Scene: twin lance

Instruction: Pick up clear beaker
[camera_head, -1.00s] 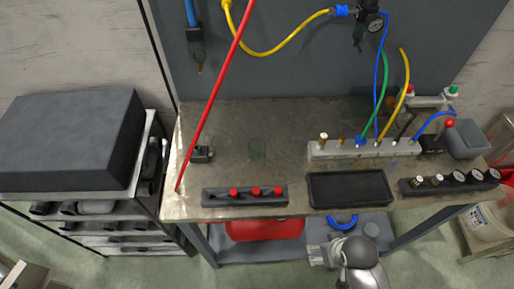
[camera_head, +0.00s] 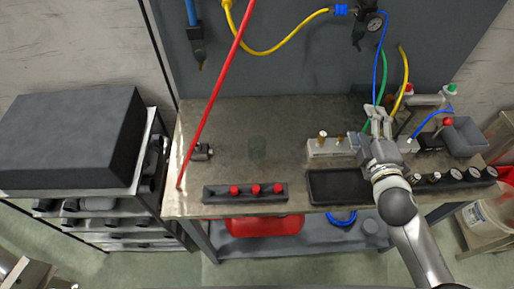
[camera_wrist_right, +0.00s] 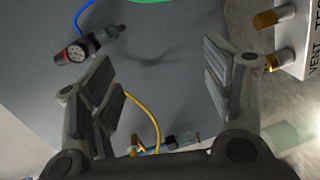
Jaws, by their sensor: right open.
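A pale green translucent patch (camera_wrist_right: 290,135) at the lower right of the right wrist view may be the same thing; I cannot be sure.
A black tray (camera_head: 330,186) and a rack with red caps (camera_head: 243,196) line the front edge. A red rod (camera_head: 215,85) slants across the left. Hoses (camera_head: 383,70) hang near my right gripper. The bench around the beaker is clear.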

